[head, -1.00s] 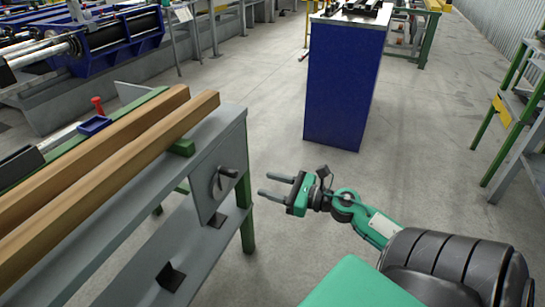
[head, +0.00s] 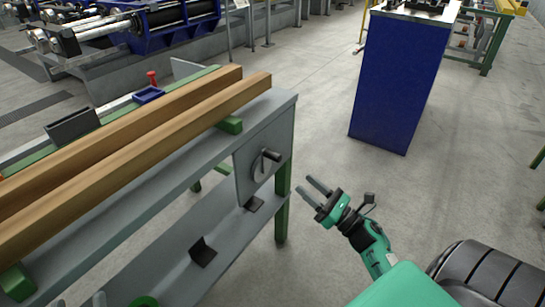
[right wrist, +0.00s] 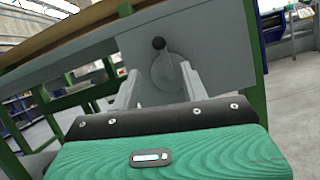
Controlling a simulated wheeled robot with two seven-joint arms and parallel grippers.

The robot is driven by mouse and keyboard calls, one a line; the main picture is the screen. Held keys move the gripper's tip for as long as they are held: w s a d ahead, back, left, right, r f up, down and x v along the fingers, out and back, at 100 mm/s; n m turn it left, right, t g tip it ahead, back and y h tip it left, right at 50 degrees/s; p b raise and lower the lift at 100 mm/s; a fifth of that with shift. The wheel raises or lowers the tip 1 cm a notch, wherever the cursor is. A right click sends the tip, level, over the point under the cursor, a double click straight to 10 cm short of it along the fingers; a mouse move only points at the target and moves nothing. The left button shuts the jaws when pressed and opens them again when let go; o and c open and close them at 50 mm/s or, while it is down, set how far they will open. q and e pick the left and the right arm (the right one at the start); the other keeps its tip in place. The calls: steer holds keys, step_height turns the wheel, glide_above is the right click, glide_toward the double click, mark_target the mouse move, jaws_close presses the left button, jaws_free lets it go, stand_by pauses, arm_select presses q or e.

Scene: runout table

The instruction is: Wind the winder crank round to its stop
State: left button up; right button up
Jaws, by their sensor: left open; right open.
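The winder crank (head: 257,171) is a grey disc with a dark handle knob (head: 271,155) on the grey end plate of the runout table. In the right wrist view the crank disc (right wrist: 169,73) faces me, its black knob (right wrist: 158,43) at the top. My right gripper (head: 308,187) is open and empty, right of and a little below the crank, its fingers pointing towards it. Its fingers flank the lower disc in the wrist view, without visible contact. My left gripper (head: 80,301) only shows its fingertips at the bottom edge; it is open, by the lower shelf.
Two wooden beams (head: 160,142) lie along the table top. A green table leg (head: 282,205) stands right beside the crank plate. A dark bracket (head: 203,252) sits on the lower shelf. A blue cabinet (head: 400,80) stands behind; the floor between is clear.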

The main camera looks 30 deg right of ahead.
mark_target(272, 155)
steer(key=x, duration=1.3)
steer(key=shift+w+a+r, duration=0.15)
steer(key=shift+w+r, duration=0.05)
jaws_close()
